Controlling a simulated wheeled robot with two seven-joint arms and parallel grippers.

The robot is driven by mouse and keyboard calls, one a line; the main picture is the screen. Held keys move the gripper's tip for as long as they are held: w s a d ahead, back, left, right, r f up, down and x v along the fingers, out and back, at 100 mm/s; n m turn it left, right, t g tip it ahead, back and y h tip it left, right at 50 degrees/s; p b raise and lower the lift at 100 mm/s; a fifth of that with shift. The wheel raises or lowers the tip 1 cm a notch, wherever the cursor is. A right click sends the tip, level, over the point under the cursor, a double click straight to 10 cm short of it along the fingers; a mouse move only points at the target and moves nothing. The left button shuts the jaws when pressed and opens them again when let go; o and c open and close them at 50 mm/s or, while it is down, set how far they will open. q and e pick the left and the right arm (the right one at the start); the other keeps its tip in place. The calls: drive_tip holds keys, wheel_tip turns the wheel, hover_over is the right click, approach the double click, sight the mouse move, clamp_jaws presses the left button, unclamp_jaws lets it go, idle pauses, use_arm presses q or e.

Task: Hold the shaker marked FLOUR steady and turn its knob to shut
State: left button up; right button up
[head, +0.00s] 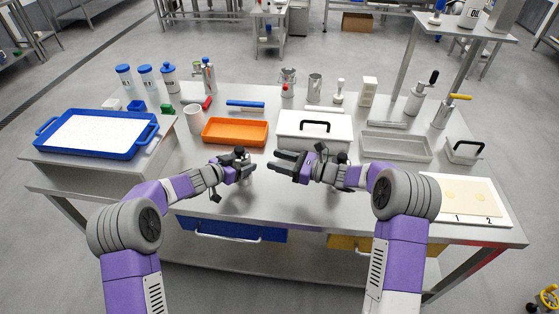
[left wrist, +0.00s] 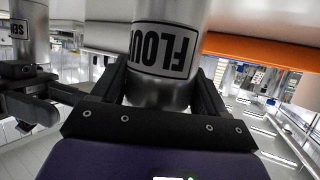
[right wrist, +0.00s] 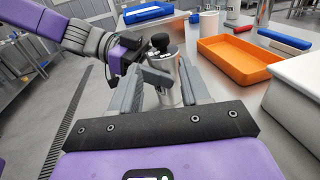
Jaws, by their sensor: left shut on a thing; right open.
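The silver shaker (left wrist: 165,48) has a label reading FLOUR, upside down in the left wrist view. My left gripper (head: 243,167) is shut on its body and holds it over the front middle of the table. In the right wrist view the shaker (right wrist: 165,63) has a round black knob (right wrist: 160,41) on top; whether it stands open or shut I cannot tell. My right gripper (head: 283,165) is open to the right of the shaker in the head view. Its fingers point at the shaker, apart from the knob.
Behind the grippers are an orange tray (head: 235,142) and a white lidded box (head: 315,137). A blue tray (head: 153,142) is at left, a grey tray (head: 396,155) at right. Another labelled metal shaker (left wrist: 28,35) shows in the left wrist view.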

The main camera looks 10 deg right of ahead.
sight(243, 150)
drive_tip(key=shift+s, duration=0.1)
idle(0.5)
drive_tip(key=shift+a+r, duration=0.1)
drive_tip(key=shift+a, duration=0.05)
drive_tip(key=x, duration=1.2)
drive_tip(key=shift+r, duration=0.1)
drive_tip(key=shift+c, duration=0.4)
drive_tip(key=shift+t, duration=0.3)
drive_tip(key=c, duration=0.7)
